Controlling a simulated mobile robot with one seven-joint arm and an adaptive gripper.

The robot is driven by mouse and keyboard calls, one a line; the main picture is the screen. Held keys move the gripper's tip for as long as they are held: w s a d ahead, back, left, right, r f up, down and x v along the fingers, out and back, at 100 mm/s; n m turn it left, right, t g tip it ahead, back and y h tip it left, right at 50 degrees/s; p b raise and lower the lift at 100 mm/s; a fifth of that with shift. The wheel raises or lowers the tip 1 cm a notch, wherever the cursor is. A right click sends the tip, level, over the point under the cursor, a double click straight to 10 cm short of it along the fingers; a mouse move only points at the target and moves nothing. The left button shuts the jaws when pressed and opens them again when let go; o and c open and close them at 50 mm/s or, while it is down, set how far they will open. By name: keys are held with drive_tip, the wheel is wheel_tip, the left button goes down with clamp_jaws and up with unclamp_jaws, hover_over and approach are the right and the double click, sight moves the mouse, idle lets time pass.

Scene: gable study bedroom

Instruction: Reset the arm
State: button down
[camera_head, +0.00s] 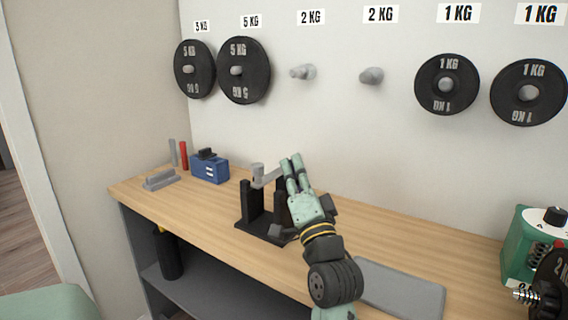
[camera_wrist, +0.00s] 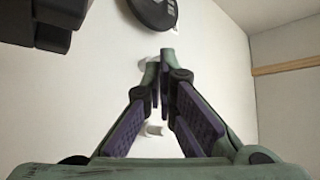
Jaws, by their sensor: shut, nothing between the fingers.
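My gripper (camera_head: 291,163) is raised over the wooden bench in the head view, its fingers pointing up and towards the wall. In the wrist view my gripper (camera_wrist: 165,60) has its fingertips together with nothing between them. Behind it on the bench stands a black stand (camera_head: 252,214) with uprights, and a grey metal part (camera_head: 262,176) rests at its top. My gripper hides part of the stand. I cannot tell whether my arm touches it.
The wooden bench (camera_head: 205,212) runs along the wall, with a blue box (camera_head: 210,169) at left. A grey mat (camera_head: 400,288) and a green device (camera_head: 535,243) are at right. Black plates (camera_head: 243,70) hang on wall pegs, and the two 2 KG pegs (camera_head: 371,76) are bare.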

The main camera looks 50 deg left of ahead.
drive_tip(key=d+f, duration=0.1)
drive_tip(key=d+f+b, duration=0.2)
drive_tip(key=d+f, duration=0.1)
drive_tip(key=shift+s+d+f, duration=0.1)
drive_tip(key=shift+s, duration=0.25)
